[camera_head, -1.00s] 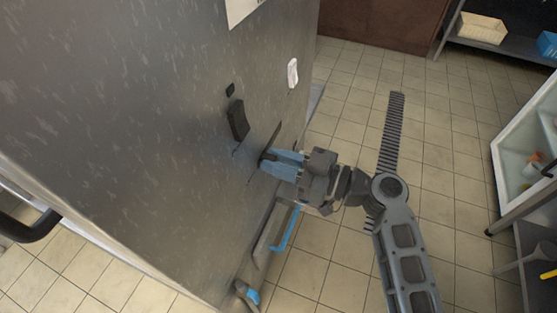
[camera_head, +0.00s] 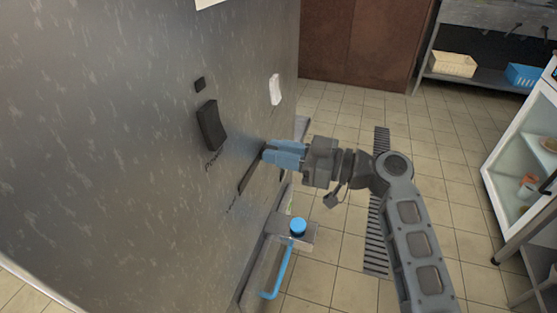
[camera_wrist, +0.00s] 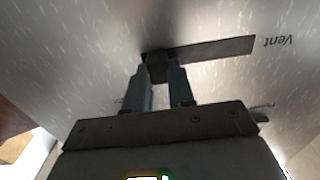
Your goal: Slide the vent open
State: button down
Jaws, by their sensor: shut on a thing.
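The vent is a dark slot (camera_head: 254,177) in the speckled steel panel, and it also shows in the wrist view as a dark strip (camera_wrist: 218,48) next to the upside-down word "Vent". A small dark slider knob (camera_wrist: 157,70) stands at the end of the strip away from that word. My gripper (camera_head: 268,153) has blue fingers and is at the slot's far end. In the wrist view my gripper (camera_wrist: 160,75) is shut on the knob. In the head view the fingers hide the knob.
A black rocker switch (camera_head: 211,125) and a white switch (camera_head: 275,89) are on the panel. A blue-capped fitting (camera_head: 298,227) and blue handle (camera_head: 280,272) stick out below my gripper. The tiled floor (camera_head: 340,230) is open to the right, before a white cabinet (camera_head: 520,160).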

jog(key=shift+w+d, duration=0.15)
jog(key=shift+w, duration=0.05)
jog(key=c, duration=1)
grip_release()
jog(key=shift+o, duration=0.2)
jog(key=v, duration=0.7)
jog(key=shift+d+b, duration=0.35)
jog(key=shift+b, duration=0.05)
jog(key=shift+s, duration=0.15)
